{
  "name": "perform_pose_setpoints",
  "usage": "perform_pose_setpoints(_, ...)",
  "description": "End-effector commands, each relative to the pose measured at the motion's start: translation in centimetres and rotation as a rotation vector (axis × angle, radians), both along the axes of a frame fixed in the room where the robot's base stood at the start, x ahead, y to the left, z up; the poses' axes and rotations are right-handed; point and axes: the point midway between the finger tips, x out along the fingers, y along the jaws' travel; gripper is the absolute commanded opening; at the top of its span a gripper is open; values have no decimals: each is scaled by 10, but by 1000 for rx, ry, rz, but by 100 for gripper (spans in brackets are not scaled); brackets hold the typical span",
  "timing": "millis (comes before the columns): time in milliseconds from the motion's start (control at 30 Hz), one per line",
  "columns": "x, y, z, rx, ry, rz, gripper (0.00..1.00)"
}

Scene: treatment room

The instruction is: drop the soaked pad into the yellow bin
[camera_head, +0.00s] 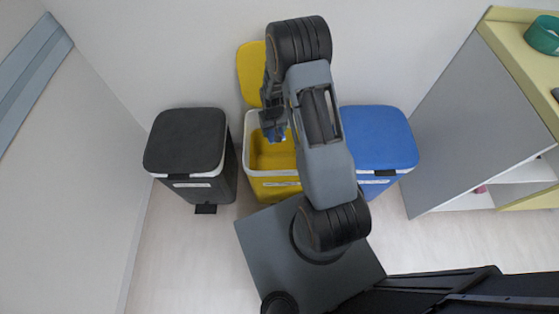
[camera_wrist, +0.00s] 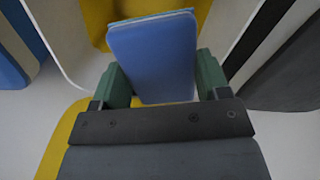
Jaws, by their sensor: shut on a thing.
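The yellow bin (camera_head: 272,190) stands against the wall in the head view, its yellow lid (camera_head: 250,70) raised at the back. Its opening has a white rim and shows a yellow inside. My gripper (camera_head: 274,126) is over the opening, pointing down. In the wrist view its green fingers (camera_wrist: 155,82) are shut on the pad (camera_wrist: 155,50), a flat blue slab held between them. Only a small blue bit of the pad (camera_head: 279,135) shows in the head view. Yellow of the bin (camera_wrist: 98,22) shows behind the pad. My arm covers the bin's right side.
A lidded dark grey bin (camera_head: 185,140) stands left of the yellow one and a lidded blue bin (camera_head: 380,138) right of it, both shut. A cabinet (camera_head: 455,120) with a green ring (camera_head: 543,36) on top is at the right. The floor at the front left is clear.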

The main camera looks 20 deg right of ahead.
Motion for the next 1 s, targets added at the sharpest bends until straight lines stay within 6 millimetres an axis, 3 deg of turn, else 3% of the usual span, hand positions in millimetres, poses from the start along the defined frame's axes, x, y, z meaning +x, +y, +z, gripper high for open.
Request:
perform_pose_setpoints(33, 6, -6, -19, 0, -7, -8, 43)
perform_pose_setpoints(200, 18, -22, -28, 0, -5, -23, 43)
perform_pose_setpoints(600, 29, -48, -31, 0, -3, -50, 43)
perform_pose_setpoints(1000, 28, -54, -34, 0, 1, -57, 43)
